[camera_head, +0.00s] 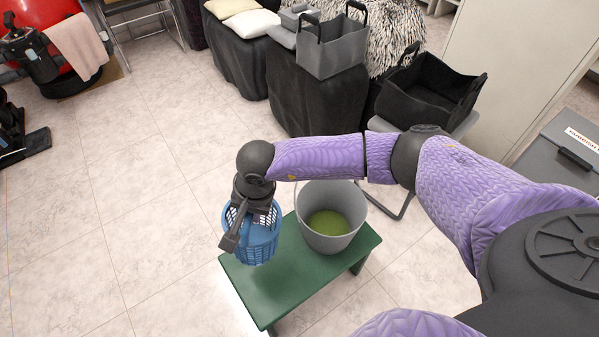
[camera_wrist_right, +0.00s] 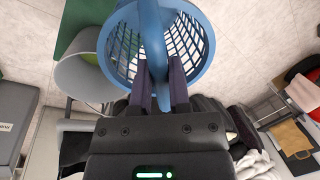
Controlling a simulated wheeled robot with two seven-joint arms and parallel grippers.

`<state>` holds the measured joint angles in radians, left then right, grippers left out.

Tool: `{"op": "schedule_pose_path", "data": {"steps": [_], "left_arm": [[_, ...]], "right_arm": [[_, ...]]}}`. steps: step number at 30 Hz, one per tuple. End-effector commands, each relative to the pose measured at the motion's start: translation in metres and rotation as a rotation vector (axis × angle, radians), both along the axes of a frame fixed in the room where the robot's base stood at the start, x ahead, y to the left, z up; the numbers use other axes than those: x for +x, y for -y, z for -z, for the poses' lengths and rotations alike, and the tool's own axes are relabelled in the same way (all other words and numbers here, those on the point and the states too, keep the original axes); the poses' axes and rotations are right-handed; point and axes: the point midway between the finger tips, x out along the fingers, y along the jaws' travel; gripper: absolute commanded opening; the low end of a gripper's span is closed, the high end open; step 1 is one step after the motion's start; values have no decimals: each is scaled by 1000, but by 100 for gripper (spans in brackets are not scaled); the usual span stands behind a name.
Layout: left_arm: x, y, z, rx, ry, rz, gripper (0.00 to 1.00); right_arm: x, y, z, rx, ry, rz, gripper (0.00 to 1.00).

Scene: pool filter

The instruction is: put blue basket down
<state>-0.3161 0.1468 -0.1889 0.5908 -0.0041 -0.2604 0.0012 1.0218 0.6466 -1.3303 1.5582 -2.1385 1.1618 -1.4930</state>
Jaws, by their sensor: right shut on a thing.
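The blue basket (camera_head: 262,241) hangs from my right gripper (camera_head: 240,222) in the head view, at the left end of the green bench (camera_head: 268,297). In the right wrist view, my right gripper (camera_wrist_right: 166,88) is shut on a blue upright part of the basket (camera_wrist_right: 194,45), with one dark finger on each side. The basket has lattice walls and looks partly beyond the bench edge. I cannot tell whether its bottom touches the bench. My left gripper is not in view.
A grey bucket (camera_head: 345,205) with green contents stands on the bench, right of the basket. Black and grey bins (camera_head: 428,95) stand at the back right. A grey cabinet (camera_head: 560,160) is at the right. The tiled floor (camera_head: 100,240) at the left is clear.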

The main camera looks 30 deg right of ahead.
Motion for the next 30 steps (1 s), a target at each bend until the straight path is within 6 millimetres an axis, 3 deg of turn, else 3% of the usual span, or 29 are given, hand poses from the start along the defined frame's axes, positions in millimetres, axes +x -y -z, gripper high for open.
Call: {"op": "schedule_pose_path", "data": {"steps": [1, 8, 11, 18, 22, 30], "left_arm": [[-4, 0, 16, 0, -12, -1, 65], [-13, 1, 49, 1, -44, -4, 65], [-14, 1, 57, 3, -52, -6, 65], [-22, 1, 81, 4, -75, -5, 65], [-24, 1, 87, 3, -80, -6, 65], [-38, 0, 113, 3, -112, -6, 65]], "right_arm": [[-1, 0, 21, 0, -12, 0, 0], [-4, 0, 66, 0, -39, 0, 0], [-5, -1, 73, -10, -44, -55, 0], [-5, 3, 72, -78, -58, -590, 0], [-6, 6, 71, -89, -62, -758, 0], [-7, 7, 127, -88, -68, -786, 0]]}}
